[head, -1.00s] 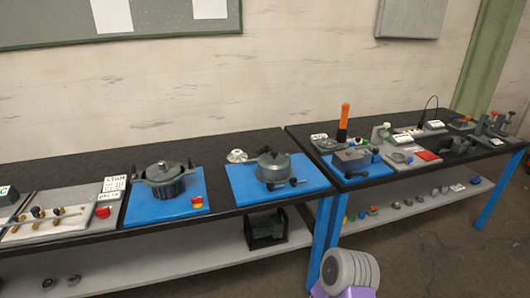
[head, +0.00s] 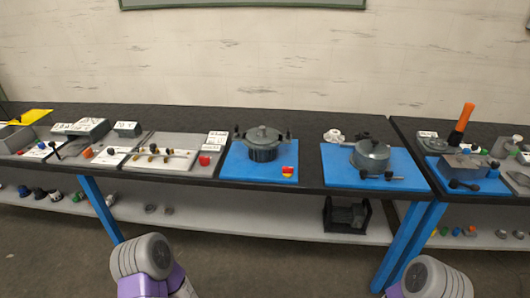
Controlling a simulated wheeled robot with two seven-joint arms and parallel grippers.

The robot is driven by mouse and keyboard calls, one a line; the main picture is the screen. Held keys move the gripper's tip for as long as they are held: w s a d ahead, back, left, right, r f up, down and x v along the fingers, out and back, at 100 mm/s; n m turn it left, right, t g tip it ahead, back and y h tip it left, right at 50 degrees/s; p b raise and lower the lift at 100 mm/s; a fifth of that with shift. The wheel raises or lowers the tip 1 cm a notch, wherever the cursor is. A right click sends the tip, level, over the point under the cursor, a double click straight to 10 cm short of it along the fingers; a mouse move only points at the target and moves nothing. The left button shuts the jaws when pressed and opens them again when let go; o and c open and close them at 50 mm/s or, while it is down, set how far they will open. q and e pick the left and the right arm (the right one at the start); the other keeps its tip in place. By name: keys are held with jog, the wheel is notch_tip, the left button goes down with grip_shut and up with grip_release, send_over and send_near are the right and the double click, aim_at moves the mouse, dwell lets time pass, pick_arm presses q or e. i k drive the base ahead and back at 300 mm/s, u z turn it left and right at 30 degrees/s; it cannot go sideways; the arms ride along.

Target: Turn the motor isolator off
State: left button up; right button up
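A small red-and-yellow switch (head: 288,171) sits at the front right corner of a blue board (head: 240,171) on the bench; it looks like the motor isolator. Its knob position is too small to read. A dark grey ribbed round unit with side handles (head: 263,147) stands on the same board, behind and left of the switch. Only grey and purple links of my two arms show at the bottom edge, far in front of the bench. Neither gripper shows, and nothing of mine touches the switch.
A second blue board (head: 340,178) with a grey pot-like unit (head: 371,154) stands to the right. A pale board with rods and a red button (head: 204,160) is to the left. The lower shelf (head: 270,226) holds a black bin (head: 346,214). Clear floor lies before the bench.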

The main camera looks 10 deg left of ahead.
aim_at(287, 171)
jog(key=z, duration=0.5)
jog(key=k, duration=0.6)
jog(key=z, duration=0.45)
jog(key=i, duration=1.15)
jog(key=u, duration=0.5)
